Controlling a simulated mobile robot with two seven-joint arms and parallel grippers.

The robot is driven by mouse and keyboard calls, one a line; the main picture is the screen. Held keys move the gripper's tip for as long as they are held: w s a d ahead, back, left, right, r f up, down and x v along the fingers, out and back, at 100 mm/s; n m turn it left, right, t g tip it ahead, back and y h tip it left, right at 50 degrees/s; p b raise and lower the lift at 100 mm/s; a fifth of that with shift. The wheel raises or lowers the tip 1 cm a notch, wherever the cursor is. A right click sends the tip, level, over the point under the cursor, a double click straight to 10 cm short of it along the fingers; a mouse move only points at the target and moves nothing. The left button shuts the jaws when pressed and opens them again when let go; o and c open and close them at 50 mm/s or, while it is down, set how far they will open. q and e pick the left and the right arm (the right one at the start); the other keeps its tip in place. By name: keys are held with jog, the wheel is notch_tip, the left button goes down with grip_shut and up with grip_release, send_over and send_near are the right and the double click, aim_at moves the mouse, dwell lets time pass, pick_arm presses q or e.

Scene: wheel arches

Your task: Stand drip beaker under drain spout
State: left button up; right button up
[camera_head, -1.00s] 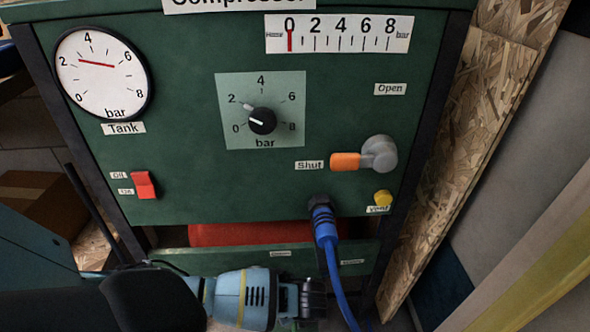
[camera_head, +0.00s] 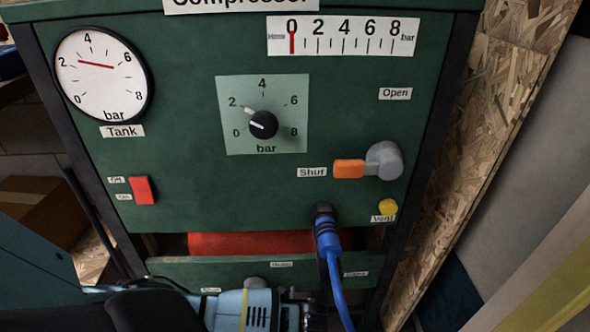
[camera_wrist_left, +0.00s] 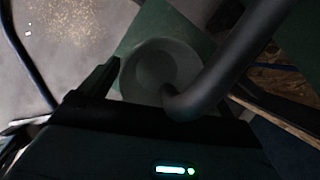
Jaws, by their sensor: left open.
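A round grey cup, which looks like the drip beaker (camera_wrist_left: 150,65), shows from above in the left wrist view, against a green surface. A dark bent tube (camera_wrist_left: 230,60) crosses in front of its right side and ends over it; it may be the drain spout. My left gripper (camera_head: 312,313) is open at the bottom of the head view, below the compressor's lower green strip. One dark finger shows left of the cup in the wrist view; the other I cannot make out. I cannot tell whether the fingers touch the cup. My right gripper is not in view.
The green compressor panel (camera_head: 200,180) fills the head view. A blue hose (camera_head: 328,245) hangs from it just right of my left gripper. An orange-handled valve (camera_head: 380,162) and yellow vent button (camera_head: 388,207) are higher right. A chipboard wall (camera_head: 480,130) stands at right.

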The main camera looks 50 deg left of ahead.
pick_arm(q)
jog(key=shift+r, duration=0.1)
jog(key=shift+r, duration=0.35)
jog(key=p+v, duration=0.5)
jog(key=v, duration=0.6)
jog(key=shift+r+p, duration=0.2)
jog(key=shift+p, duration=0.1)
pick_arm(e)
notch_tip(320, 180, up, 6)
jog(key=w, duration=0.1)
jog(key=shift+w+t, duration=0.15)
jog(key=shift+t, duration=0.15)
pick_arm(q)
jog(key=shift+s+d, duration=0.15)
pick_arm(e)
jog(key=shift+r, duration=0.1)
